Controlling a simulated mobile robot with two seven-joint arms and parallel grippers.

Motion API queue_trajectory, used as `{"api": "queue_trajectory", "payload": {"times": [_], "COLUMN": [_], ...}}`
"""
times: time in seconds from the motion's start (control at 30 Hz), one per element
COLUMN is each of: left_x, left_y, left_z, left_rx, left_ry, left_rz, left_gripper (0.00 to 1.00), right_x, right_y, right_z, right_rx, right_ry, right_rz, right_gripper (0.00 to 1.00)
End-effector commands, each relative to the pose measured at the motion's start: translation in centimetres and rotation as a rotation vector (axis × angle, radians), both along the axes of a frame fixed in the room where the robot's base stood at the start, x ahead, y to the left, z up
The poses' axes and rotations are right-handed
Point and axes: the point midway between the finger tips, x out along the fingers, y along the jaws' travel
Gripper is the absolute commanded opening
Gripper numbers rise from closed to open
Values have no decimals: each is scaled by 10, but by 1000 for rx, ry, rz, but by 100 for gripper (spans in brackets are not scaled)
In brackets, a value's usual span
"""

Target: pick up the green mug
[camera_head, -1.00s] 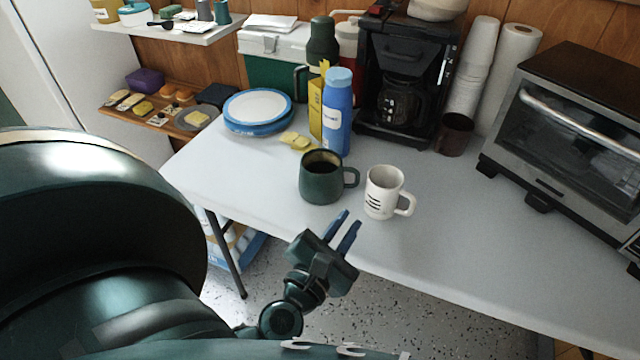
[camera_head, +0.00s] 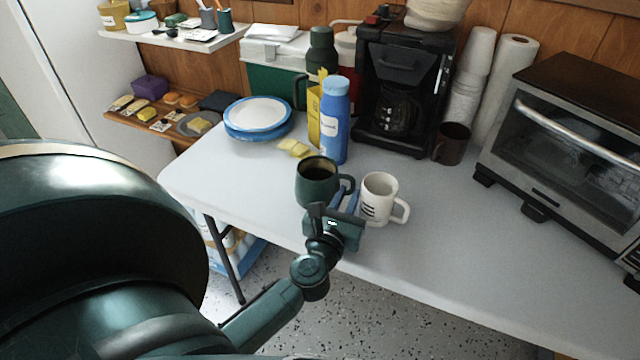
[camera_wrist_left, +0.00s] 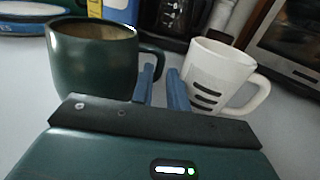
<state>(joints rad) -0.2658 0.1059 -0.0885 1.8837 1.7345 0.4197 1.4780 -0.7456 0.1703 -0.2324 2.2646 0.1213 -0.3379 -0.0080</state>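The green mug (camera_head: 314,186) stands upright on the white table with its handle to the right. It holds something dark. It also shows in the left wrist view (camera_wrist_left: 92,62), at the left. My left gripper (camera_head: 344,196) is at the front edge of the table, its blue fingers pointing at the handle. In the wrist view the fingers (camera_wrist_left: 161,80) are apart, with the handle just beyond their tips; I cannot tell whether they touch it. A white mug (camera_head: 378,200) stands close on the right, and also in the wrist view (camera_wrist_left: 217,76). My right gripper is not in view.
A blue bottle (camera_head: 334,122) and a yellow box (camera_head: 314,118) stand behind the green mug. A coffee maker (camera_head: 396,85), a brown cup (camera_head: 451,144) and a toaster oven (camera_head: 570,140) are farther right. The table's left front (camera_head: 235,190) is clear.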

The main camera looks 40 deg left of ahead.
Motion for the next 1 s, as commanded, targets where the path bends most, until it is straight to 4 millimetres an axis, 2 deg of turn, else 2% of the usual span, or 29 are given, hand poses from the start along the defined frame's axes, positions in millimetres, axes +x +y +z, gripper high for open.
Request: {"api": "queue_trajectory", "payload": {"times": [0.1, 0.23, 0.47, 0.67, 1.0], "left_x": [18, 26, 26, 26, 26], "left_y": [5, 8, 8, 8, 8], "left_z": [1, 1, 0, 0, 1], "left_rx": [2, 1, 1, 0, 3], "left_ry": [-2, -1, 0, 0, -1], "left_rz": [-1, -1, -1, -1, 0], "left_gripper": [16, 16, 15, 0, 0], "right_x": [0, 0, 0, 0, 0], "right_y": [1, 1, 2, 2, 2], "right_z": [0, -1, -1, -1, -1], "right_rx": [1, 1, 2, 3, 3], "right_ry": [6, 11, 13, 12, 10], "right_rz": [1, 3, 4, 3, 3], "right_gripper": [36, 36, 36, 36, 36]}}
